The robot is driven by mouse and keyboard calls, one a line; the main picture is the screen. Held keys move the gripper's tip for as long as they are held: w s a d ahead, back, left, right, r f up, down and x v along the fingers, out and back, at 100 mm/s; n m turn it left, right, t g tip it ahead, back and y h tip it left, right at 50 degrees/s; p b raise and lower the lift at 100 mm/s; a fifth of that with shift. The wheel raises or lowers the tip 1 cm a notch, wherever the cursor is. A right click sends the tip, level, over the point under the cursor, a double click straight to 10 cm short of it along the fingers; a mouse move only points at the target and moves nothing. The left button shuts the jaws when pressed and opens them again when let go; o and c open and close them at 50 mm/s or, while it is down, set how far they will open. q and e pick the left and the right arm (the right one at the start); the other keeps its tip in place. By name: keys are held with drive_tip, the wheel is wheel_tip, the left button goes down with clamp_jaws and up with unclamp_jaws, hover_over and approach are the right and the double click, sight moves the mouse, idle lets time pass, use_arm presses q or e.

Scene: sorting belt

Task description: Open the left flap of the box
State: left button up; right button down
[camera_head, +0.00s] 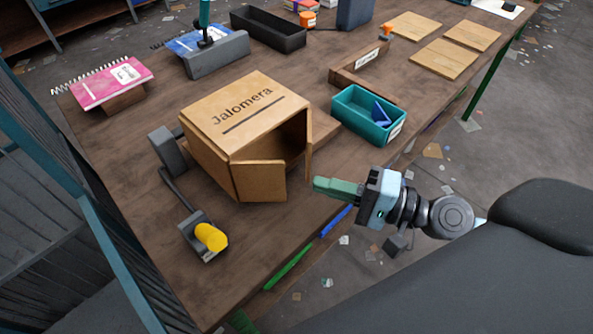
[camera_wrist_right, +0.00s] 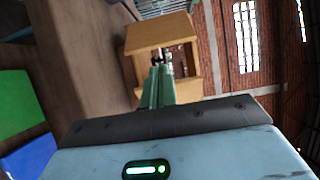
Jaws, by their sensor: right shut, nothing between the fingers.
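The cardboard-coloured box (camera_head: 235,108) marked "Jalomera" stands on the wooden table in the head view, its open front facing the near right. The left flap (camera_head: 260,182) stands partly swung out, with a dark gap above it into the box. The right flap (camera_head: 309,146) stands out nearly edge-on. My right gripper (camera_head: 317,187) is shut and empty, just right of the left flap and in front of the opening, apart from both flaps. In the right wrist view, the shut fingers (camera_wrist_right: 158,72) point at the box (camera_wrist_right: 160,34). My left gripper is not in view.
A teal bin (camera_head: 358,122) with a blue item stands right of the box. A grey device with a yellow knob (camera_head: 211,237) sits at the near left. A pink notebook (camera_head: 112,82) lies farther back. The table's near edge is below my right gripper.

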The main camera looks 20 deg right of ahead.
sight(260, 183)
drive_tip(key=p+x, duration=0.1)
drive_tip(key=x, duration=0.1)
drive_tip(key=p+x, duration=0.1)
drive_tip(key=x, duration=0.2)
drive_tip(key=shift+r, duration=0.25)
drive_tip(key=shift+w+a+f+p, duration=0.25)
drive_tip(key=shift+w+a+p, duration=0.1)
drive_tip(key=shift+a, duration=0.1)
